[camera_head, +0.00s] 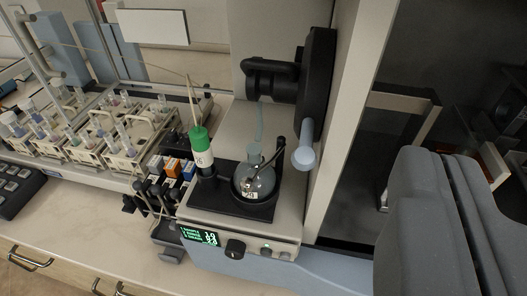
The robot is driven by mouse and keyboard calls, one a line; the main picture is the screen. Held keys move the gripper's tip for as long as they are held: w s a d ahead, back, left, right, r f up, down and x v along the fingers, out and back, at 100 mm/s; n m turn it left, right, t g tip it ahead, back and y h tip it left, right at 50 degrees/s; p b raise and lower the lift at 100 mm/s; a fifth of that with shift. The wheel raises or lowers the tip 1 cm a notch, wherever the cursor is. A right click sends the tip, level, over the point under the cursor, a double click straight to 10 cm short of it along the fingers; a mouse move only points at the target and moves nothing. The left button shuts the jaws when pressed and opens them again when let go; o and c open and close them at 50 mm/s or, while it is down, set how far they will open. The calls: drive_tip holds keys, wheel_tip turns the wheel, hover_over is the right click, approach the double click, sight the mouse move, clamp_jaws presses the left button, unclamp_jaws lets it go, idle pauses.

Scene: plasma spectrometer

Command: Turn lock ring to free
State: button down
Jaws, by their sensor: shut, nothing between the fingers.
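A large black disc (319,75), seen nearly edge-on, is mounted on the pale upright face of the instrument. It looks like the lock ring, though I cannot be certain. A light blue handle (304,148) hangs from its lower edge, pointing down. A black clamp-like part (268,77) juts left from the disc. My gripper (455,160) is the large grey shape at the lower right; it is shut and empty. It is well to the right of the disc and handle, apart from both. Its front end is only partly clear.
Below the disc, a flask (254,180) and a green-capped bottle (201,150) stand on a black tray (232,209). A lit display (199,236) and knob (235,249) face front. Tube racks (107,147) fill the left. A dark open chamber (365,165) lies right of the pale post.

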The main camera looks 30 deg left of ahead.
drive_tip(key=w+a+f+y+p, duration=0.2)
drive_tip(key=w+a+f+p, duration=0.2)
drive_tip(key=w+a+f, duration=0.2)
drive_tip(key=shift+w+f+n+g+y, duration=0.3)
drive_tip(key=shift+w+f+g, duration=0.1)
drive_tip(key=shift+w+f, duration=0.75)
drive_tip(key=shift+w+r, duration=0.1)
